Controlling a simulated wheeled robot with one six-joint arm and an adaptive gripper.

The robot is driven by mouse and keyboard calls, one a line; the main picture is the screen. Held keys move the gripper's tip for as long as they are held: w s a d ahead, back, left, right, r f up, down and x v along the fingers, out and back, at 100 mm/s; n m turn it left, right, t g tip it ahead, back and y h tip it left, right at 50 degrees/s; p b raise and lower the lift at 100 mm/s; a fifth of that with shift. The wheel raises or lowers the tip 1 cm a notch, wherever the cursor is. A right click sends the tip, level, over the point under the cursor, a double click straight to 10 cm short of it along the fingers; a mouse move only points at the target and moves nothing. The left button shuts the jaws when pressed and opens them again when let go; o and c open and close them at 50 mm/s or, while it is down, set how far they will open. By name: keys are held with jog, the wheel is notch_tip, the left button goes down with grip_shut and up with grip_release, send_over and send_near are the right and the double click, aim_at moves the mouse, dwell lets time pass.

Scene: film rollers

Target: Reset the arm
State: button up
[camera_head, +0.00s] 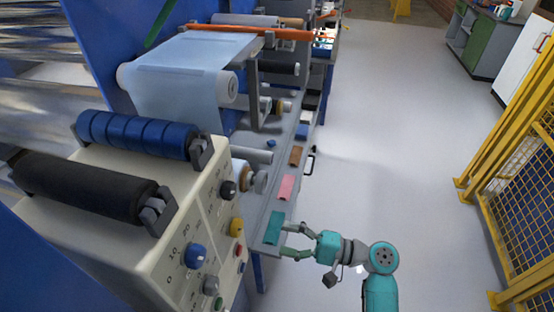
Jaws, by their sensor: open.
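My gripper (288,239) is open at the lower middle of the head view, with its two fingers pointing left. Its fingertips are beside a teal block (274,228) on the narrow grey shelf of the machine. I cannot tell whether the fingers touch the block. My teal and grey arm (382,258) reaches in from the bottom right, over the floor.
The shelf (262,212) also carries a pink block (286,187) and a brown block (295,155). A control panel with knobs (195,256) and blue (137,133) and black (85,187) rollers stand left. A yellow fence (510,160) stands right. The floor (385,130) between is clear.

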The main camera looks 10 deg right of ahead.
jog(key=s+d+f+m+t+h, duration=0.3)
jog(key=s+f+t+h, duration=0.2)
jog(key=s+f+h, duration=0.75)
jog(key=s+d+f+n, duration=0.1)
jog(key=s+d+f, duration=0.25)
jog(key=s, duration=0.25)
jog(key=s+d+r+n+t+h, duration=0.1)
jog(key=s+d+r+n+h, duration=0.1)
jog(key=s+r+n, duration=0.2)
jog(key=s+d+r+n+t+h, duration=0.2)
jog(key=s+r+n, duration=0.3)
jog(key=s+r, duration=0.6)
jog(key=shift+s+d+t, duration=0.3)
jog(key=shift+s+d, duration=0.35)
jog(key=shift+s, duration=0.45)
jog(key=shift+r+h, duration=0.1)
jog(key=shift+h, duration=0.15)
